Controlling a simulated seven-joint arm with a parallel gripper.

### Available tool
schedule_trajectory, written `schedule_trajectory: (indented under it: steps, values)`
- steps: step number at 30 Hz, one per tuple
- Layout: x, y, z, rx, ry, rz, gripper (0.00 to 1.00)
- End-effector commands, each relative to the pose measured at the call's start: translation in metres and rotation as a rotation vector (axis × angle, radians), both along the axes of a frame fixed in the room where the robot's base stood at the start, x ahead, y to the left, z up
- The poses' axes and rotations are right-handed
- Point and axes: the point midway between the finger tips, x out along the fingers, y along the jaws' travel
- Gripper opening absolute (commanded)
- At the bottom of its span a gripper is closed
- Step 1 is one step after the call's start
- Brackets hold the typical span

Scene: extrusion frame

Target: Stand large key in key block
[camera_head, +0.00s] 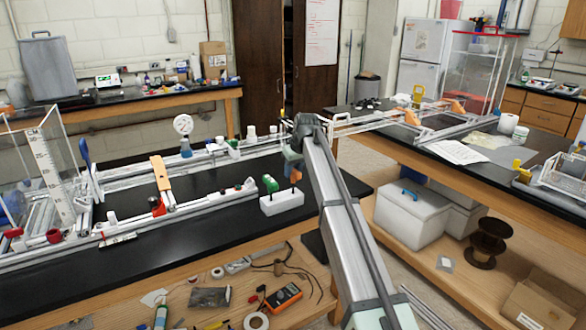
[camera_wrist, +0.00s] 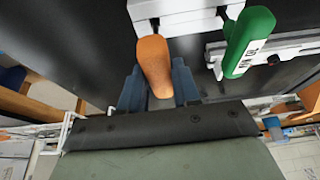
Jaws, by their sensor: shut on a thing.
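The white key block (camera_head: 282,203) stands on the black bench top, and part of it shows at the top of the wrist view (camera_wrist: 180,18). A key with an orange handle (camera_wrist: 153,58) is between the two blue-grey fingers of my gripper (camera_wrist: 158,84), which is shut on it. In the head view this orange key (camera_head: 294,174) is upright over the right part of the block; I cannot tell how deep its shaft sits. A key with a green handle (camera_head: 270,184) stands at the block's left part, and also shows in the wrist view (camera_wrist: 249,42). Which key is larger is unclear.
A metal extrusion frame (camera_head: 180,207) with clamps and fittings lies left of the block. A pressure gauge (camera_head: 183,125) stands behind it.

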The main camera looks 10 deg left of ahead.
Motion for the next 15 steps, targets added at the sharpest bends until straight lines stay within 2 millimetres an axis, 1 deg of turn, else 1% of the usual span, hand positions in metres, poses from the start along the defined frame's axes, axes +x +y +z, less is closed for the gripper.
schedule_trajectory:
  steps: [15]
  values:
    - [0.000,0.000,-0.013,0.000,0.000,0.000,0.00]
